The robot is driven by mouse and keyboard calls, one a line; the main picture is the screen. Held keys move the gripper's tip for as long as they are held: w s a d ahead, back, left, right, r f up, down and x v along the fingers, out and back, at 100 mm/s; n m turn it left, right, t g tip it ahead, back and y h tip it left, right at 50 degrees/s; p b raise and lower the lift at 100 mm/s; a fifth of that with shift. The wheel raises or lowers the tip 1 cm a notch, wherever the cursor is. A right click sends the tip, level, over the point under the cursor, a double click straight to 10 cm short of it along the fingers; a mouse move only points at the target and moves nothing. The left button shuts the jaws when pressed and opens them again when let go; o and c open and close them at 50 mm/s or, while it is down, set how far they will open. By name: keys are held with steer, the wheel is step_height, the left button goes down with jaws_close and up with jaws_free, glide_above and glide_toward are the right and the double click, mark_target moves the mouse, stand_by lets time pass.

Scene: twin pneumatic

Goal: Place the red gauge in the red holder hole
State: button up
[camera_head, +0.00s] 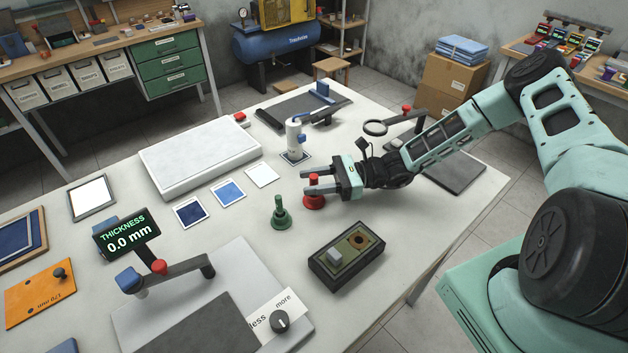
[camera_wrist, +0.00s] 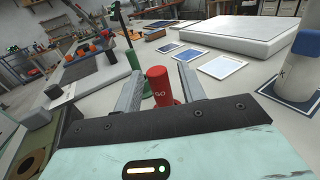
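The red gauge (camera_head: 314,200) stands upright on the white table, with a wide base and a narrow stem. My gripper (camera_head: 320,184) is at its upper part, level, with one finger on each side. In the wrist view, the red gauge (camera_wrist: 160,88) sits between the two fingers (camera_wrist: 161,92), with visible gaps on both sides, so the gripper looks open around it. The holder (camera_head: 347,256) is a dark box in front of the gripper. Its top has a hole with an orange-red rim (camera_head: 359,239) and a pale block. The holder (camera_wrist: 22,152) is partly cut off in the wrist view.
A green gauge (camera_head: 281,214) stands just left of the red one. A white cylindrical device (camera_head: 295,138) stands behind my gripper. A thick white slab (camera_head: 200,158) and colour cards (camera_head: 229,191) lie to the left. The table between red gauge and holder is clear.

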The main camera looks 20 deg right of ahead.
steer(key=shift+r, duration=0.15)
steer(key=shift+d, duration=0.35)
steer(key=d+b, duration=0.1)
steer(key=d, duration=0.2)
steer(key=s+d+b, duration=0.1)
steer(key=d+b, duration=0.1)
steer(key=d, duration=0.2)
steer(key=s+d+b, duration=0.1)
steer(key=d, duration=0.2)
steer(key=shift+s+d, duration=0.1)
steer(key=shift+d, duration=0.25)
steer(key=shift+s+a+r+n+g, duration=0.1)
steer(key=shift+s+a+n+g, duration=0.05)
steer(key=shift+n+g, duration=0.15)
steer(key=s+a+r+n+g+h, duration=0.6)
steer(key=s+a+n+g+h, duration=0.35)
steer(key=s+a+n, duration=0.35)
steer(key=s+a+r+n+t+h, duration=0.4)
steer(key=s+r+n, duration=0.5)
steer(key=n, duration=0.5)
steer(key=s+t+h, duration=0.2)
steer(key=h, duration=0.1)
steer(key=shift+s+a+t, duration=0.15)
steer(key=shift+a+t, duration=0.05)
steer(key=shift+t, duration=0.15)
